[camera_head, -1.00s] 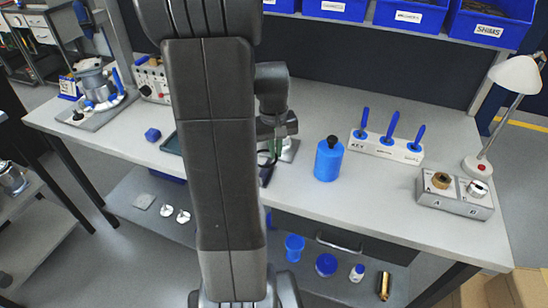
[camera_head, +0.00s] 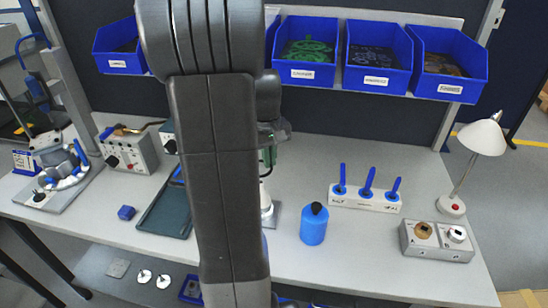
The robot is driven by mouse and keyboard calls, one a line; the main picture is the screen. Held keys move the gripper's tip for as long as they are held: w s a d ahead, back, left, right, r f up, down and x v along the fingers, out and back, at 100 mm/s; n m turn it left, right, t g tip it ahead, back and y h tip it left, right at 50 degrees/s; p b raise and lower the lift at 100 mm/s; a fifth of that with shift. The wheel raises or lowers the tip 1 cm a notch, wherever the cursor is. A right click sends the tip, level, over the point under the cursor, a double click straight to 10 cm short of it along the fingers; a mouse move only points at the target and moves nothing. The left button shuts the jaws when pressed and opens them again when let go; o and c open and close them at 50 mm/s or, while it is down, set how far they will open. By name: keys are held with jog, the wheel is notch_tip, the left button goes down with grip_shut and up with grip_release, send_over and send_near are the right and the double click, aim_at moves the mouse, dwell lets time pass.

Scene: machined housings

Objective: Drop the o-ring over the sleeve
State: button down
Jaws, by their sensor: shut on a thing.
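My gripper (camera_head: 269,160) is mostly hidden behind my own arm, in the middle of the head view. Only its dark body and a bit of green beside it show at the arm's right edge. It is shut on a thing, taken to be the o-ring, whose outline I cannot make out. Below it a pale, upright metal piece (camera_head: 265,203), perhaps the sleeve, stands on a grey plate (camera_head: 274,220), partly covered by my arm. The gripper appears above this piece; whether they line up is hidden.
A blue bottle (camera_head: 314,225) stands close to the right of the plate. Farther right are a white block with blue-handled tools (camera_head: 365,199), a grey fixture box (camera_head: 437,242) and a lamp (camera_head: 484,139). A dark tray (camera_head: 168,212) lies left. Blue bins (camera_head: 305,52) hang behind.

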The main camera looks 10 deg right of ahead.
jog(key=shift+w, duration=0.1)
jog(key=shift+r, duration=0.1)
dwell(0.3)
jog(key=shift+f+b, duration=2.45)
jog(key=shift+f, duration=1.25)
jog(key=c, duration=1.5)
grip_release()
jog(key=shift+r, duration=0.1)
jog(key=r, duration=1.3)
jog(key=shift+a+r, duration=0.2)
jog(key=shift+r, duration=0.15)
